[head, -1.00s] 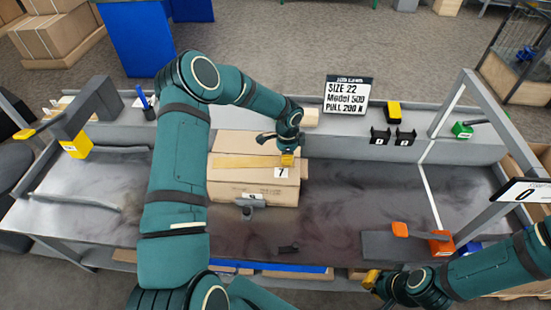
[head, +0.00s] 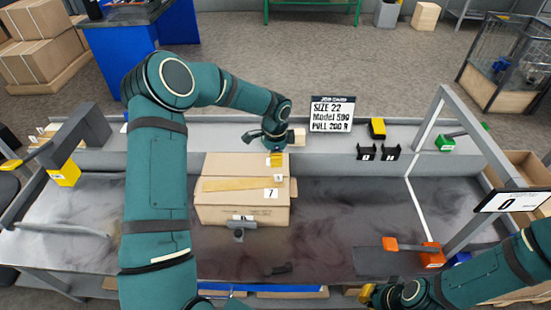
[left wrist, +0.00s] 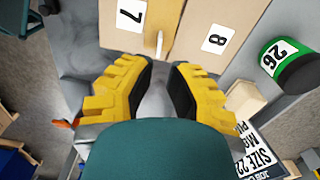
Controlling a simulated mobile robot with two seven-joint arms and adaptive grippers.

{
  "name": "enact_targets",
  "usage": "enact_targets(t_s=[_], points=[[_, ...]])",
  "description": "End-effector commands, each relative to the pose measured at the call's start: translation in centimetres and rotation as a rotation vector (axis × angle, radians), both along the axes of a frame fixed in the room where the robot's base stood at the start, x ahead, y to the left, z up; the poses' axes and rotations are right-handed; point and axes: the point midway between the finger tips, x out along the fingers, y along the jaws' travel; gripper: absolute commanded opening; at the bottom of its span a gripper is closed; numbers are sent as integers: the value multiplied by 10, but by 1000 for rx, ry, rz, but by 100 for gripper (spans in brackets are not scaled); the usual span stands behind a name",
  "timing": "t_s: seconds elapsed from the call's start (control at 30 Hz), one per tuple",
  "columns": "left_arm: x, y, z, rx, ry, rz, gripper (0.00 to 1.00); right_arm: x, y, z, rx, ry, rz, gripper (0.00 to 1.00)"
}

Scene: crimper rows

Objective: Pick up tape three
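I cannot make out anything marked as tape three in either view. A cardboard box (head: 235,208) on the bench has a tan tape strip (head: 243,184) across its top and a label 7 (head: 271,193). My left gripper (head: 276,160) is at the box's far right edge, yellow fingers pointing down. In the left wrist view its fingers (left wrist: 160,82) stand apart with no object clearly held between them. Labels 7 (left wrist: 130,15) and 8 (left wrist: 214,39) lie ahead of them. My right gripper (head: 367,293) is low at the right, its fingers mostly hidden.
A green-labelled cylinder 26 (left wrist: 286,62) and a pale wooden block (left wrist: 243,100) are right of the left gripper. A job card (head: 332,114), black holders (head: 379,153) and a yellow item (head: 377,128) stand on the back ledge.

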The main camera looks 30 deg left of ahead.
Motion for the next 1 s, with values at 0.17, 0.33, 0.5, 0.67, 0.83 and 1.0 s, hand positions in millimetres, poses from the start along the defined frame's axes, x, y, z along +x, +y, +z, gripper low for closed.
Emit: enact_targets(t_s=[0.17, 0.33, 0.5, 0.67, 0.83, 1.0], points=[[0, 0, 0, 0, 0, 0, 79, 0, 0, 0, 0, 0, 0, 0], [0, 0, 0, 0, 0, 0, 80, 0, 0, 0, 0, 0, 0, 0], [0, 0, 1, 1, -1, 0, 80, 0, 0, 0, 0, 0, 0, 0], [1, 0, 16, 1, -3, 0, 80, 0, 0, 0, 0, 0, 0, 0], [1, 0, 49, 2, -5, 0, 80, 0, 0, 0, 0, 0, 0, 0], [1, 1, 83, 1, -4, 1, 80, 0, 0, 0, 0, 0, 0, 0]])
